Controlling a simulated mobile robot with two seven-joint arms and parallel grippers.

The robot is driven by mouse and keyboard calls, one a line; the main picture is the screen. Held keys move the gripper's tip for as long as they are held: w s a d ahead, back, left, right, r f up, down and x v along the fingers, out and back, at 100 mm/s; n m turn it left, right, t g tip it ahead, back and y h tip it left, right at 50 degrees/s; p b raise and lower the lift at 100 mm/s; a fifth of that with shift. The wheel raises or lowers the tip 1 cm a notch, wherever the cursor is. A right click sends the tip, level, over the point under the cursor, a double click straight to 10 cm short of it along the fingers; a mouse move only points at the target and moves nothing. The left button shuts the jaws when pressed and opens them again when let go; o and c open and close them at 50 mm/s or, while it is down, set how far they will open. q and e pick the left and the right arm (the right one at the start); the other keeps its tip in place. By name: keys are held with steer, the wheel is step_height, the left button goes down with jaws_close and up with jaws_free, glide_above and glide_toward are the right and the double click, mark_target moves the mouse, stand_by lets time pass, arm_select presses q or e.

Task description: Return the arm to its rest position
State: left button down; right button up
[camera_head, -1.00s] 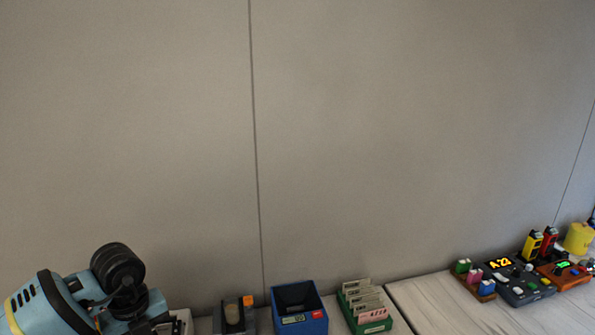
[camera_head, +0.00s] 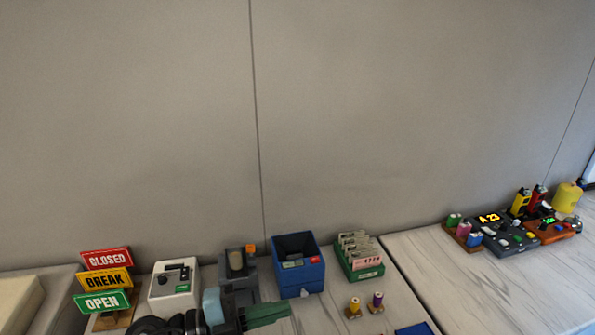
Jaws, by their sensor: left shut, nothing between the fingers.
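My left gripper (camera_head: 284,309) shows at the bottom of the head view, left of centre, with its dark green fingers pointing right. The fingers are shut with nothing between them. They are in front of a blue box (camera_head: 312,275) and a grey device (camera_head: 238,272) with an orange part. From this view I cannot tell their height above the table. Part of my left arm is cut off by the bottom edge. My right gripper is not in view.
A sign stand (camera_head: 103,281) reading CLOSED, BREAK and OPEN and a white box (camera_head: 173,287) stand at left. A green card tray (camera_head: 359,262) and two small spools (camera_head: 376,303) are right of the blue box. A numbered console (camera_head: 508,240) sits at far right. The marbled counter (camera_head: 455,295) is mostly clear.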

arm_select(q)
steer(key=w+a+f+n+t+y, duration=0.1)
steer(key=a+f+n+t+y, duration=0.2)
steer(key=a+n+t+y, duration=1.35)
steer(key=s+a+f+n+g, duration=0.1)
steer(key=s+f+n+g, duration=0.2)
steer(key=s+f+g, duration=0.1)
steer(key=s+a+f+n+g+y, duration=0.1)
steer(key=s+f+n+g, duration=0.2)
steer(key=s+f+g, duration=0.1)
steer(key=s+a+f+n+g+y, duration=0.1)
steer(key=s+f+n+g, duration=0.2)
steer(key=s+f+g, duration=0.2)
steer(key=shift+s+a+f, duration=0.15)
steer(key=shift+a+f, duration=0.05)
steer(key=shift+f, duration=0.5)
steer(key=shift+s+a+f, duration=0.1)
steer(key=shift+a+f, duration=0.05)
steer(key=shift+f, duration=0.5)
steer(key=s+d+f+g+h, duration=0.15)
steer(key=s+g, duration=0.25)
steer(key=s, duration=0.5)
steer(key=s+a+f+g, duration=0.1)
steer(key=s+f+g, duration=0.25)
steer(key=s, duration=0.55)
steer(key=w+d+f+t+h, duration=0.1)
steer(key=w+d+f+t, duration=0.2)
steer(key=w+f+t, duration=0.4)
steer(key=shift+d+f, duration=0.2)
steer(key=shift+f, duration=0.55)
